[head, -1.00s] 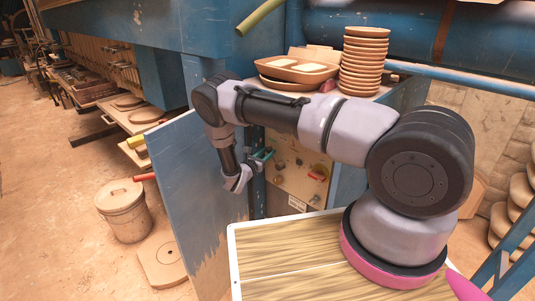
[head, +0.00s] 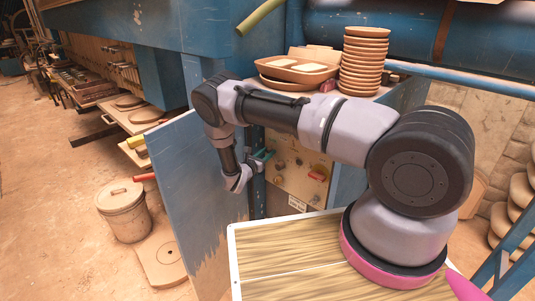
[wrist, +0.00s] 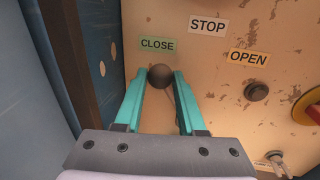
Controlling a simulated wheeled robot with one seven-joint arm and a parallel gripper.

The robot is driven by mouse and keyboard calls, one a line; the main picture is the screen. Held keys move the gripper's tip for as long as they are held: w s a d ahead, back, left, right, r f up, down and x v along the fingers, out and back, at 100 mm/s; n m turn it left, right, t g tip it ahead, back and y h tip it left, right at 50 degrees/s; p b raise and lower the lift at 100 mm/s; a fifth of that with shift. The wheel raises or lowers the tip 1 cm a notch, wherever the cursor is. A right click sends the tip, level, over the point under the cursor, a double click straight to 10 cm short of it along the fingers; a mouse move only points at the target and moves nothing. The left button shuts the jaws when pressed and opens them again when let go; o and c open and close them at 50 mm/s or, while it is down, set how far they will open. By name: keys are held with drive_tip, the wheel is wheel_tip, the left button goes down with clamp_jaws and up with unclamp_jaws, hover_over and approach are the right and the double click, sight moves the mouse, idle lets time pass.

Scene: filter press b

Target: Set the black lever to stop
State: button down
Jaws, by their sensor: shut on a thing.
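The black lever's round knob (wrist: 160,76) shows in the wrist view, just below the green CLOSE label (wrist: 157,44). The white STOP label (wrist: 208,25) is up and to the right of the knob, and the yellow OPEN label (wrist: 248,57) is further right. My gripper (wrist: 161,78) has its teal fingers on both sides of the knob and is shut on it. In the head view my gripper (head: 264,154) is at the left side of the control panel (head: 297,180), and the lever cannot be made out there.
A dark button (wrist: 256,91), a red knob on yellow (wrist: 307,112) and a key switch (wrist: 277,160) sit right of my gripper. Stacked plates (head: 364,62) stand above the panel.

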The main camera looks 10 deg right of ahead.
idle(0.7)
drive_tip(key=shift+s+d+r+m+t+h, duration=0.1)
drive_tip(key=shift+s+d+r+m, duration=0.1)
drive_tip(key=shift+s+m, duration=0.3)
drive_tip(key=shift+s+d+r+m+t+h, duration=0.15)
drive_tip(key=shift+d+m, duration=0.1)
drive_tip(key=shift+m, duration=0.45)
drive_tip(key=shift+s+d+r+m+t+h, duration=0.1)
drive_tip(key=shift+s+d+r+m, duration=0.1)
drive_tip(key=shift+s+m, duration=0.3)
drive_tip(key=shift+s+d+m+h, duration=0.2)
drive_tip(key=shift+s+d+m, duration=0.15)
drive_tip(key=shift+m, duration=0.5)
drive_tip(key=shift+s+d+m+h, duration=0.15)
drive_tip(key=shift+s+d+m, duration=0.15)
drive_tip(key=shift+m, duration=0.55)
drive_tip(key=c, duration=0.5)
unclamp_jaws()
drive_tip(key=v, duration=1)
drive_tip(key=shift+s+a, duration=0.3)
